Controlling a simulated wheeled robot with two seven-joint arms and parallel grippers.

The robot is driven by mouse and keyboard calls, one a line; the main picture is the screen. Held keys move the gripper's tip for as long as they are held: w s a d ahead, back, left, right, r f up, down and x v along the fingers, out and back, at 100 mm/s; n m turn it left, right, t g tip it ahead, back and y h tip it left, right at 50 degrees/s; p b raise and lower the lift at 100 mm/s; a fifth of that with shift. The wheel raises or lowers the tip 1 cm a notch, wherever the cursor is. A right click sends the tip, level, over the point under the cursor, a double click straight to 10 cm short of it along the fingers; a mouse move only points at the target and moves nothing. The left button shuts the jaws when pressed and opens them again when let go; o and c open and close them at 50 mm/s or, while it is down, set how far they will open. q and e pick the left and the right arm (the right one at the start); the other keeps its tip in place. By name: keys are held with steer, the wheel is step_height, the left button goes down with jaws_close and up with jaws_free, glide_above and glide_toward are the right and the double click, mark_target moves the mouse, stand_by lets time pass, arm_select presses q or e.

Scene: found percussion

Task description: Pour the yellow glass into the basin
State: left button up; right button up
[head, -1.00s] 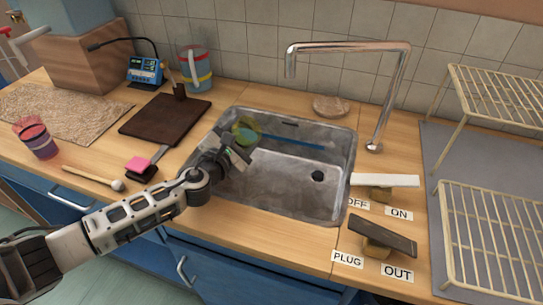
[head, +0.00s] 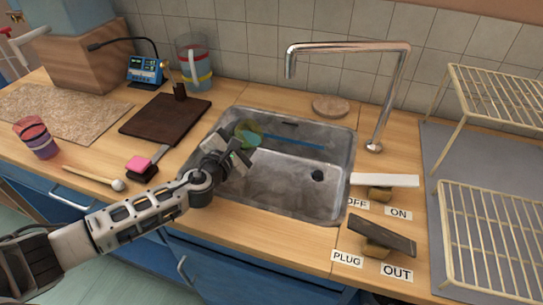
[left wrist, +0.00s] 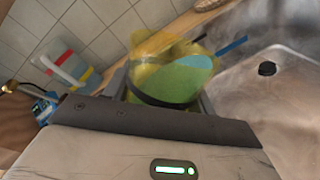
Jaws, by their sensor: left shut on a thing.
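The yellow glass (head: 247,133) is see-through and looks green where it holds a blue-green content. My left gripper (head: 238,151) is shut on it, above the left part of the grey metal basin (head: 280,181). The glass looks tilted to the right, toward the basin's middle. In the left wrist view the glass (left wrist: 150,55) sits between the fingers, with a teal patch at its right side. I cannot tell whether anything is flowing out. The basin's dark round drain (head: 317,176) is uncovered. My right gripper is not in view.
A thin blue strip (head: 295,142) lies along the basin's back. The tap (head: 375,100) arches behind the basin. White and dark levers (head: 382,235) stand right of it, by a wire rack (head: 490,235). A dark board (head: 165,118), pink sponge (head: 140,163) and mallet (head: 95,178) lie left.

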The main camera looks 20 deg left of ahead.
mark_target(252, 126)
arm_select(q)
steer(key=shift+f+m, duration=0.1)
steer(key=shift+m, duration=0.5)
stand_by(0.3)
steer(key=shift+r+m+p, duration=0.25)
steer(key=shift+m+p, duration=0.25)
steer(key=shift+p, duration=0.1)
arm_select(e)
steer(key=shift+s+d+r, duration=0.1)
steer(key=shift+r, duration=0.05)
arm_select(q)
steer(key=shift+r+m+y+p, duration=0.3)
steer(key=shift+m+p, duration=0.1)
steer(key=shift+p, duration=0.2)
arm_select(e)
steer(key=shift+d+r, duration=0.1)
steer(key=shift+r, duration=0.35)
arm_select(q)
steer(key=shift+r+p, duration=0.1)
steer(key=shift+p, duration=0.35)
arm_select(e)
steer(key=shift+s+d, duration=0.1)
arm_select(q)
steer(key=shift+r+m, duration=0.15)
steer(key=shift+m, duration=0.45)
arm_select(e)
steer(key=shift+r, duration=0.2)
arm_select(q)
steer(key=shift+d+r+m, duration=0.4)
steer(key=shift+d+m, duration=0.4)
